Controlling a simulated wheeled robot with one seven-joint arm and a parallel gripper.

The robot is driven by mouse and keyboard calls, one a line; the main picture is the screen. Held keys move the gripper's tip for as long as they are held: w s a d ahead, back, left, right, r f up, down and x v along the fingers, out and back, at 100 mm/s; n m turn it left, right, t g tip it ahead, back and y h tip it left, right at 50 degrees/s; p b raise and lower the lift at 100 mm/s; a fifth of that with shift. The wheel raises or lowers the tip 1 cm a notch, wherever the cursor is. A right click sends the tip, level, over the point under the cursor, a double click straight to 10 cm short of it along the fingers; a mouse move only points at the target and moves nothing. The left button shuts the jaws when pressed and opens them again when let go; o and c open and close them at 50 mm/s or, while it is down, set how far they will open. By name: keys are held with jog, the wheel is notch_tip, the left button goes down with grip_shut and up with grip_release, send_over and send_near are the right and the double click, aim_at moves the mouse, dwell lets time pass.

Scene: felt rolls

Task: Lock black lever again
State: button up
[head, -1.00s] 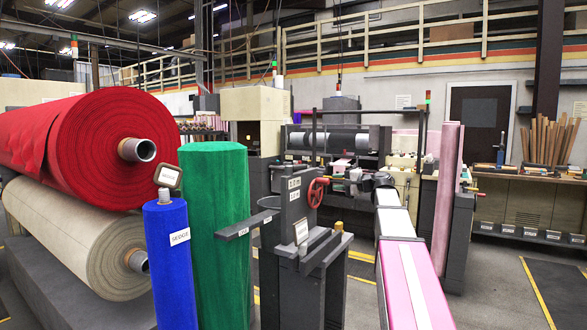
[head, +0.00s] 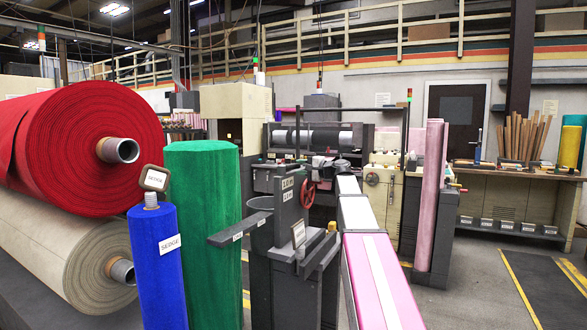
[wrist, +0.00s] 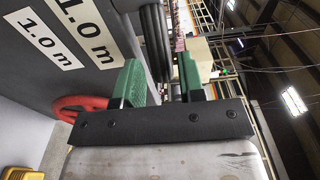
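My gripper (wrist: 160,68) shows in the wrist view with two green fingers apart. Nothing is clearly held between them. Dark ribbed bars (wrist: 154,40) stand beyond the fingers, and I cannot tell if they touch. A grey post with "1.0 m" labels (wrist: 80,30) is to their left, with a red handwheel (wrist: 82,106) close by. A dark horizontal bar (head: 240,229) juts left from the post. I cannot tell which part is the black lever.
A blue roll (head: 158,270), a green roll (head: 203,230) and a large red roll (head: 75,140) over a beige roll (head: 70,245) stand on the left. The floor at right is clear.

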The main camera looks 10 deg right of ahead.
aim_at(297, 167)
jog(key=shift+x, duration=1.8)
grip_shut()
